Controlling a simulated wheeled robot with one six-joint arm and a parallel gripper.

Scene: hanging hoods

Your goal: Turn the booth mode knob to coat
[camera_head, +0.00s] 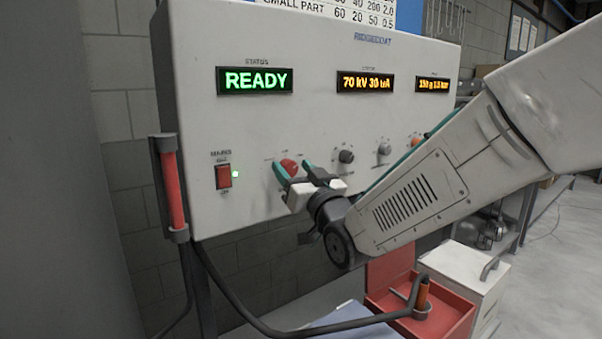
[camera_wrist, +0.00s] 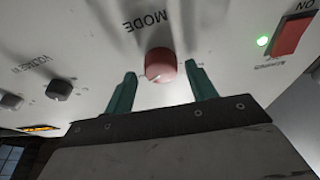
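The booth mode knob (camera_head: 289,166) is red and round, on the front of a light grey control panel (camera_head: 215,140). In the wrist view the knob (camera_wrist: 160,65) sits under the label MODE, which appears upside down. My gripper (camera_head: 294,172) is at the knob. Its two green fingers (camera_wrist: 161,85) stand apart, one on each side of the knob, with gaps showing on both sides. The knob's pointer direction and the small position labels around it are too small or blurred to read.
A red mains switch (camera_head: 223,176) with a green light is left of the knob. Grey knobs (camera_head: 346,157) are to the right. A green READY display (camera_head: 254,80) is above. A red tray (camera_head: 440,315) and a red-gripped handle (camera_head: 172,190) are nearby.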

